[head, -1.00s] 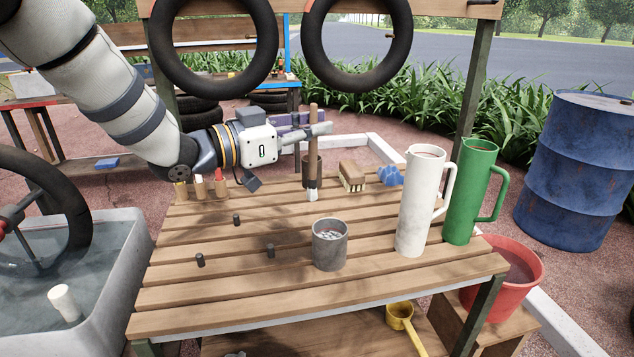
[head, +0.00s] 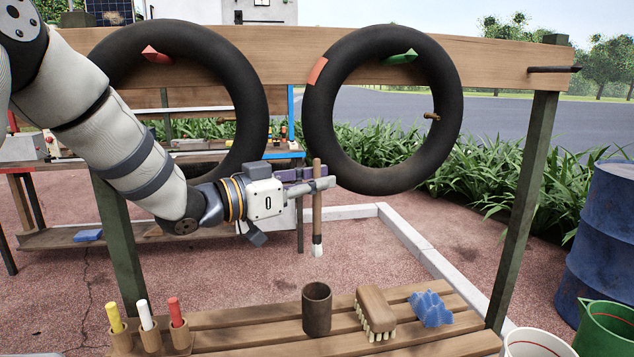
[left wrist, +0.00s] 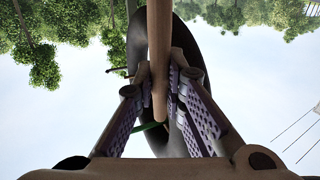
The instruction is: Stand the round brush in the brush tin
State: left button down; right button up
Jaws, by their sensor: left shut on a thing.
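The round brush (head: 317,215) has a long brown wooden handle and a short white bristle end, which points down. My left gripper (head: 323,184) is shut on the handle and holds the brush close to upright in the air. In the left wrist view the handle (left wrist: 159,50) runs between the two purple-padded fingers. A dark brown open tin (head: 317,312), which looks like the brush tin, stands on the slatted bench. In the head view the bristle end shows above the tin's mouth, with a gap between them. The tin's inside is mostly hidden. My right gripper is not in view.
A wooden scrub brush (head: 375,309) and a blue sponge (head: 431,309) lie right of the tin. A holder with red, white and yellow sticks (head: 146,318) stands left. Black inner tubes (head: 382,183) hang behind. White and green jugs (head: 607,325) are at the lower right.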

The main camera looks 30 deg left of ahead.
aim_at(314, 250)
pick_arm(q)
jog(key=shift+s+d+f, duration=0.1)
jog(key=shift+f, duration=0.45)
notch_tip(314, 250, down, 10)
jog(key=shift+b, duration=0.45)
jog(key=shift+f, duration=0.85)
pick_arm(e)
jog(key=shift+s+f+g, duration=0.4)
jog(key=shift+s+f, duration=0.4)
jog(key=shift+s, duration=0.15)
pick_arm(q)
jog(key=c, duration=1.6)
grip_release()
jog(key=shift+o, duration=0.2)
jog(key=v, duration=1.2)
